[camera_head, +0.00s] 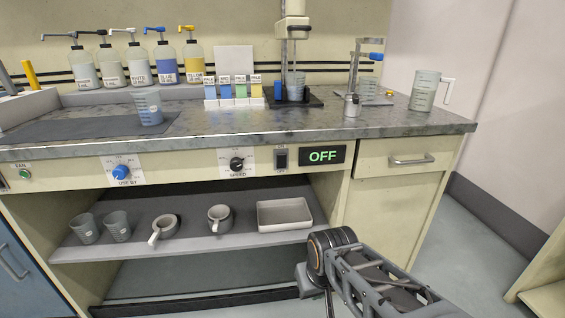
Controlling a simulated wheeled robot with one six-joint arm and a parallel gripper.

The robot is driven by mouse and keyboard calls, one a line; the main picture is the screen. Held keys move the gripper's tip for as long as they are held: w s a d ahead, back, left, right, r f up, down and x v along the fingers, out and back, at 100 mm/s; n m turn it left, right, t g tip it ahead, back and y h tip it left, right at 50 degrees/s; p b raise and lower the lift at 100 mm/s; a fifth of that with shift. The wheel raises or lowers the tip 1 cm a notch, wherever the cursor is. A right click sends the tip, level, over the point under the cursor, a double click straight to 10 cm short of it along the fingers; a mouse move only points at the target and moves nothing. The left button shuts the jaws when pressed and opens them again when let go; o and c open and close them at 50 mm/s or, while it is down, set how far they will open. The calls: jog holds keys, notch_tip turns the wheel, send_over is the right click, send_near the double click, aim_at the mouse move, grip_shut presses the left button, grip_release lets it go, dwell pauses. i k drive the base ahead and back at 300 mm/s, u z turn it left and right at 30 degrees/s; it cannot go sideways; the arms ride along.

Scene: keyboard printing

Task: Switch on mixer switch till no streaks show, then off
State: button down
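The mixer (292,28) stands at the back of the counter, its shaft reaching down into a clear beaker (296,82) on a dark base. Whether streaks show in the beaker is too small to tell. The mixer switch (281,158), a dark rocker, is on the counter's front panel. A black speed knob (237,164) is to the left of the switch. My arm reaches in from the bottom right, below and apart from the switch; my gripper's fingers do not show.
Pump bottles (138,68) line the back left; a beaker with bluish contents (149,108) stands before them. A metal cup (352,105) and a jug (424,90) are at the right. The open shelf (190,246) holds cups and a tray (285,214). Floor at right is clear.

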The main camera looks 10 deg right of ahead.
aim_at(281, 158)
jog(key=k, duration=0.5)
jog(key=u, duration=1.9)
jog(key=i, duration=1)
jog(key=z, duration=1.85)
